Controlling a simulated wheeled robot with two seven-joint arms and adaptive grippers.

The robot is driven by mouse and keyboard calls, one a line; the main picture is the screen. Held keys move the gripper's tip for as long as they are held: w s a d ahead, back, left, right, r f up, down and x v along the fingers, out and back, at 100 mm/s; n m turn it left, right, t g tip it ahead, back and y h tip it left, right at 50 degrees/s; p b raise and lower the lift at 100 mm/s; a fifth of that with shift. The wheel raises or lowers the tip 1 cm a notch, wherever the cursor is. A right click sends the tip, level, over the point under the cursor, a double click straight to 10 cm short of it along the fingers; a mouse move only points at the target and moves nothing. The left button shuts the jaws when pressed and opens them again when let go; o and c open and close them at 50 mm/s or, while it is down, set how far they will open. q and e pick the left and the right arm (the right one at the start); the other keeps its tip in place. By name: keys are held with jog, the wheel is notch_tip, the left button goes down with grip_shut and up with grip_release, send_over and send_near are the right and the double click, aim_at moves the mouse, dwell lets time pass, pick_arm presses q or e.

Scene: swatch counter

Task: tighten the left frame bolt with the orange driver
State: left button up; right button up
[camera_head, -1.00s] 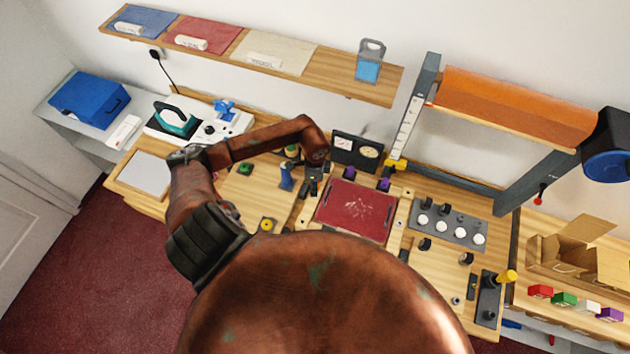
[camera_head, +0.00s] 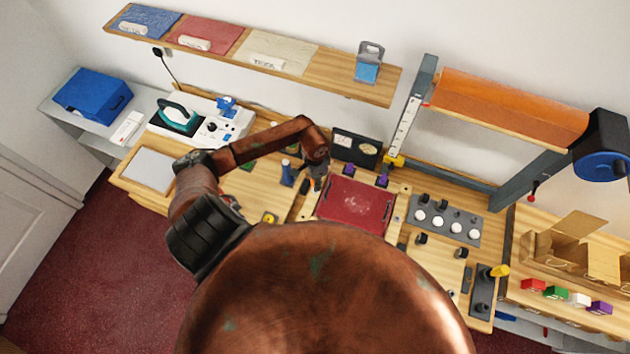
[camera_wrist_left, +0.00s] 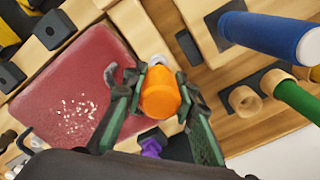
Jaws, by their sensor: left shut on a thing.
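My left gripper (camera_head: 318,182) is at the upper left corner of the red panel (camera_head: 356,206) in its pale wooden frame (camera_head: 390,226). In the left wrist view, my left gripper (camera_wrist_left: 160,85) is shut on the orange driver (camera_wrist_left: 160,93), with its rounded orange handle between the two green fingers. The red panel (camera_wrist_left: 75,85) lies on one side of it and the wooden frame strip (camera_wrist_left: 135,25) runs behind it. The driver's tip and the left frame bolt are hidden, so I cannot tell whether they touch. My right gripper is in neither view.
A blue cylinder (camera_wrist_left: 265,37) and a green one (camera_wrist_left: 300,101) stand close to the gripper. A meter box (camera_head: 355,149) is behind the frame and a knob panel (camera_head: 445,222) to its right. My copper-coloured body covers the front of the counter.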

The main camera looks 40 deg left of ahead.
pick_arm(q)
jog(key=m+b, duration=0.1)
jog(key=m, duration=0.1)
jog(key=shift+w+m, duration=0.1)
jog(key=shift+m, duration=0.2)
grip_shut()
jog(key=m+b, duration=0.2)
jog(key=m, duration=0.2)
jog(key=shift+f+m, duration=0.1)
jog(key=shift+m, duration=0.3)
jog(key=m+b, duration=0.2)
jog(key=m, duration=0.2)
jog(key=shift+w+m, duration=0.1)
jog(key=shift+m, duration=0.2)
jog(key=m+b, duration=0.1)
jog(key=m, duration=0.1)
jog(key=shift+d+m, duration=0.1)
jog(key=shift+m, duration=0.3)
jog(key=o, duration=0.8)
grip_release()
